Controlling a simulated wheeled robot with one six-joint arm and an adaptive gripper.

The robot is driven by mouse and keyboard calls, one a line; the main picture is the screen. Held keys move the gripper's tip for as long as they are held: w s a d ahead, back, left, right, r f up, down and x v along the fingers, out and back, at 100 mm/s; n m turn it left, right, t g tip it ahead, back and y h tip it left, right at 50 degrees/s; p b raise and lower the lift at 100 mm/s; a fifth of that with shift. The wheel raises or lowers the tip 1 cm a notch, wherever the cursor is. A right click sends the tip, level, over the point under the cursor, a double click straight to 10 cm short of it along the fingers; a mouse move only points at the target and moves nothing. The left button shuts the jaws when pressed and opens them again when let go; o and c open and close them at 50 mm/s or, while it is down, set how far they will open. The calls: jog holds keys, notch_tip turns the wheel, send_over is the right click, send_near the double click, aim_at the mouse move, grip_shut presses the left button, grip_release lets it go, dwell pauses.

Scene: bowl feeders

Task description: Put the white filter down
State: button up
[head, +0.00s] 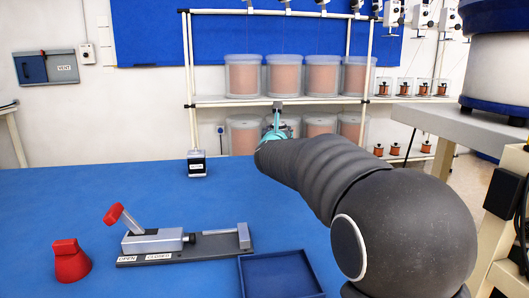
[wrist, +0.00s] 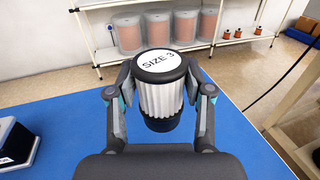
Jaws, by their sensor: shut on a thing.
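The white filter (wrist: 160,97) is a pleated white cylinder with a dark cap labelled "SIZE 3" and a dark lower end. My gripper (wrist: 160,93) is shut on its sides, one finger on the left and one on the right. The filter looks roughly upright, over the far part of the blue table (wrist: 60,125); its gap to the table cannot be told. In the head view my gripper (head: 278,122) shows small beyond my arm, in front of the shelf, and the filter is not clearly visible there.
A black block with a white label (head: 196,164) stands left of my gripper. Nearer are a clamp fixture (head: 190,246) with a red handle, a red cone-like piece (head: 70,262) and a blue tray (head: 245,276). The table's left middle is clear. Shelves (head: 225,101) hold bins behind.

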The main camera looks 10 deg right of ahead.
jog(key=shift+w+a+f+p, duration=0.2)
jog(key=shift+w+a+f, duration=0.3)
jog(key=shift+w+f, duration=0.55)
jog(key=shift+w+a+f+p, duration=0.15)
jog(key=shift+w+a+f, duration=0.4)
jog(key=shift+f, duration=0.85)
jog(key=shift+w+a+f+p, duration=0.2)
jog(key=shift+w+a+f, duration=0.25)
jog(key=shift+w+f, duration=0.6)
jog(key=shift+s+f+b, duration=0.2)
jog(key=shift+f+b, duration=0.1)
jog(key=shift+f, duration=0.1)
jog(key=o, duration=1.3)
jog(key=shift+c, duration=0.2)
jog(key=shift+r, duration=0.15)
jog(key=shift+r+p, duration=0.2)
jog(key=shift+p, duration=0.25)
jog(key=b+v, duration=0.2)
jog(key=v, duration=0.5)
jog(key=shift+s+a+f, duration=0.1)
jog(key=shift+s, duration=0.15)
